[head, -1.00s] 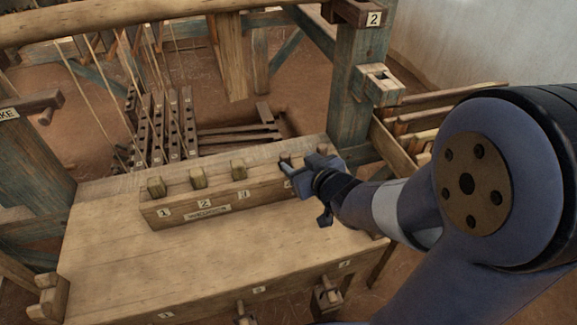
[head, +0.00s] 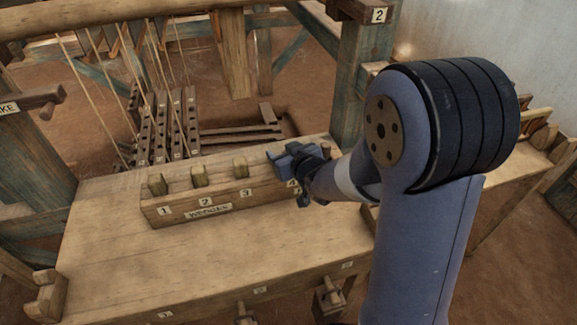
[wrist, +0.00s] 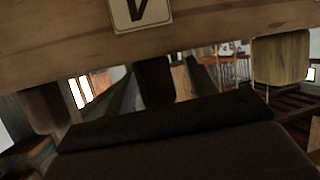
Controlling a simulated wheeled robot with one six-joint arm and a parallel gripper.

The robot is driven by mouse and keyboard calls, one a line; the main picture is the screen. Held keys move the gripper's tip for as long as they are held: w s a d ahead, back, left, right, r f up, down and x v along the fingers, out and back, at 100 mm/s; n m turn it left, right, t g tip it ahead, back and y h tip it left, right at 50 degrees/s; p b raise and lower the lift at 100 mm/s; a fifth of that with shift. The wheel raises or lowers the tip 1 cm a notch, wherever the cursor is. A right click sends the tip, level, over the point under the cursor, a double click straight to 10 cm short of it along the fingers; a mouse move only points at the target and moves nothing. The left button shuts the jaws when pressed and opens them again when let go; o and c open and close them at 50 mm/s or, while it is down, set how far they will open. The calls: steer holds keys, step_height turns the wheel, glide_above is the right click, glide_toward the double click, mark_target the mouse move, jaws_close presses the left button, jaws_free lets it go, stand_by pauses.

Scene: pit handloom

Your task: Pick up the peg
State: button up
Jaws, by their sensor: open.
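Wooden pegs stand in the wooden block labelled WEDGES (head: 165,213) on the bench. Peg 1 (head: 157,184), peg 2 (head: 198,177) and peg 3 (head: 240,167) show in the head view. My gripper (head: 284,163) is at the block's right part, by the 4 label, and hides the pegs there. In the wrist view the block (wrist: 220,22) crosses the top, with a dark peg (wrist: 155,78) in the middle and a lighter peg (wrist: 282,60) at right. My gripper is open. A dark part of it fills the bottom and hides any contact with the peg.
The bench top (head: 120,265) is bare in front of the block. A loom post (head: 362,75) rises behind my arm. Cords (head: 85,90) and a row of slotted bars (head: 170,125) lie behind the bench at left. Brackets (head: 330,298) stick out at the bench front.

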steer(key=shift+c, duration=0.3)
steer(key=c, duration=1.1)
steer(key=shift+r, duration=0.1)
